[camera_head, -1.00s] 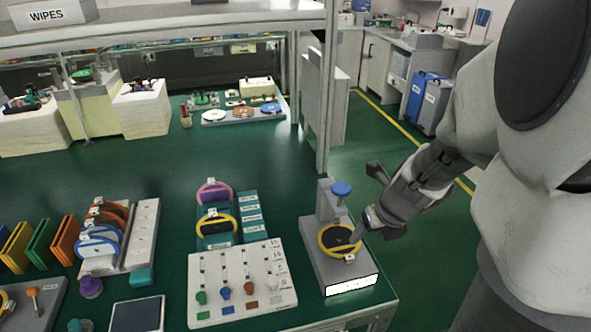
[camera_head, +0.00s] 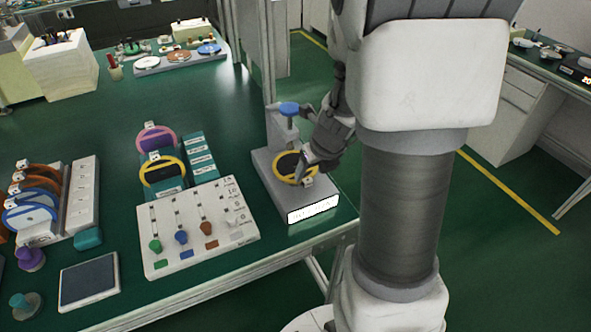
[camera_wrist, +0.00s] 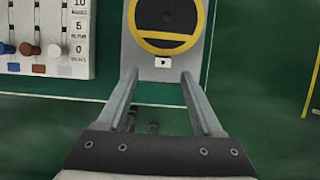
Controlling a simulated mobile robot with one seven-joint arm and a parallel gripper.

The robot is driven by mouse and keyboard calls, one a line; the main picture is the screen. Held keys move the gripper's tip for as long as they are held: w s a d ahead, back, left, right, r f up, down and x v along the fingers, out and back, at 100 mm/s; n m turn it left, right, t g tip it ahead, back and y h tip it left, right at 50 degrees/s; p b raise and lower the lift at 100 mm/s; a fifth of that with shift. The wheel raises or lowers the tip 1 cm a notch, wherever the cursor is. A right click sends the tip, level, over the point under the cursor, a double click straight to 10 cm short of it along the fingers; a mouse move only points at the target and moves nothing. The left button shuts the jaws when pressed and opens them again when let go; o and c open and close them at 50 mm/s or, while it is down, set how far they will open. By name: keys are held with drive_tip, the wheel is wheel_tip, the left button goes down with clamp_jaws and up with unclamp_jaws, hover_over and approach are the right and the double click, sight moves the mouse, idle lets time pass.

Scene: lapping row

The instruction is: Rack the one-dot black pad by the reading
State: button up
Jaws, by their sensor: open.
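A black round pad with a yellow rim (camera_head: 295,167) lies on the grey gauge stand (camera_head: 268,185), below its blue knob (camera_head: 289,108). In the wrist view the pad (camera_wrist: 166,15) has a white tag (camera_wrist: 163,62) with one dark mark on its near edge. The stand's lit front display (camera_head: 313,209) is too blurred to read. My gripper (camera_wrist: 158,78) is open, its fingers pointing toward the tag side of the pad, with nothing between them. In the head view my gripper (camera_head: 311,168) is at the pad's right side, partly hidden by my arm.
A teal rack (camera_head: 200,160) with labelled slots stands left of the gauge, beside a pink-rimmed pad (camera_head: 155,138) and another yellow-rimmed pad (camera_head: 162,172). A white panel with coloured sliders (camera_head: 200,225) is in front. The table's right edge lies close to the gauge.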

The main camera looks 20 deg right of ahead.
sight(308, 181)
drive_tip(key=b+x, duration=0.2)
drive_tip(key=x, duration=0.1)
drive_tip(key=b+x, duration=0.1)
drive_tip(key=shift+s+d+f, duration=0.1)
drive_tip(key=shift+d+f, duration=0.15)
drive_tip(key=shift+d, duration=0.05)
drive_tip(key=shift+w+f, duration=0.25)
drive_tip(key=shift+f, duration=0.05)
drive_tip(key=shift+r, duration=0.1)
clamp_jaws()
